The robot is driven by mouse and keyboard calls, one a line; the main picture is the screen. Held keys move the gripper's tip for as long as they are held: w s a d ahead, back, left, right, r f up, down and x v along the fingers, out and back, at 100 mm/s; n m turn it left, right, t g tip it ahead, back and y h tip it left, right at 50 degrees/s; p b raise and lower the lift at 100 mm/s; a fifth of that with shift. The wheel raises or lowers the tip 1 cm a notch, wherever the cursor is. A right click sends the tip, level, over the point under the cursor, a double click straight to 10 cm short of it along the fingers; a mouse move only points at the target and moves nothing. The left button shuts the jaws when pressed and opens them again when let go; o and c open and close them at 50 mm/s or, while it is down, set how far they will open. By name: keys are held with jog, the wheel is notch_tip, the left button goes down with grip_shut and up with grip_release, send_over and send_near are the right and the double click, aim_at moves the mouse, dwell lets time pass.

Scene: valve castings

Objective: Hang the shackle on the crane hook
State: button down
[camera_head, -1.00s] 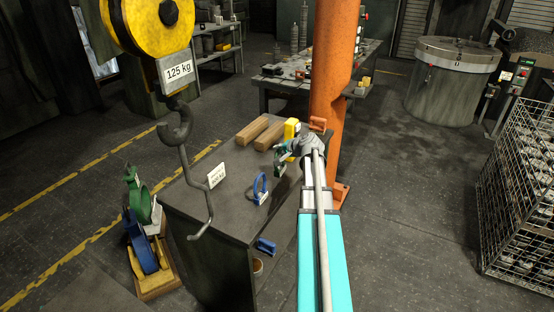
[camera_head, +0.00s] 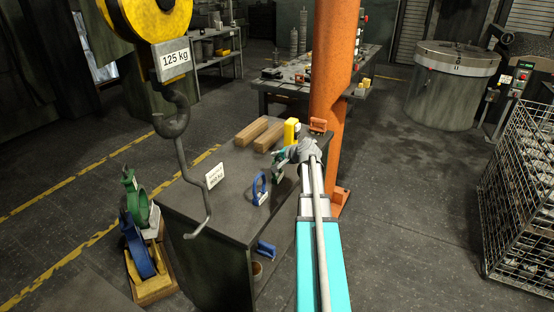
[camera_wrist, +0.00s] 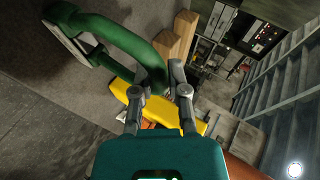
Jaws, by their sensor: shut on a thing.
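The crane hook (camera_head: 172,124) is dark and hangs under a yellow block with a 125 kg plate, at upper left in the head view. A long thin rod (camera_head: 189,178) with a bent lower end hangs just below the hook. My gripper (camera_head: 283,156) is above the right side of the dark bench, well right of the hook. It is shut on a green shackle (camera_head: 277,172). A blue shackle (camera_head: 260,188) stands on the bench.
The bench (camera_head: 222,213) also carries wooden blocks (camera_head: 251,132), a yellow piece (camera_head: 291,131) and a white sign (camera_head: 214,176). An orange column (camera_head: 332,80) stands close behind my arm. Green and blue shackles (camera_head: 138,245) sit on a floor stand at left. A wire cage stands right.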

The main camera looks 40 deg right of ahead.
jog(key=c, duration=0.6)
grip_release()
jog(key=shift+c, duration=0.2)
jog(key=shift+f, duration=0.15)
jog(key=shift+s, duration=0.1)
jog(key=p+v, duration=0.6)
jog(key=v, duration=0.7)
jog(key=shift+s+d, duration=0.15)
jog(key=shift+s, duration=0.3)
jog(key=shift+s+f, duration=0.1)
jog(key=shift+f, duration=0.05)
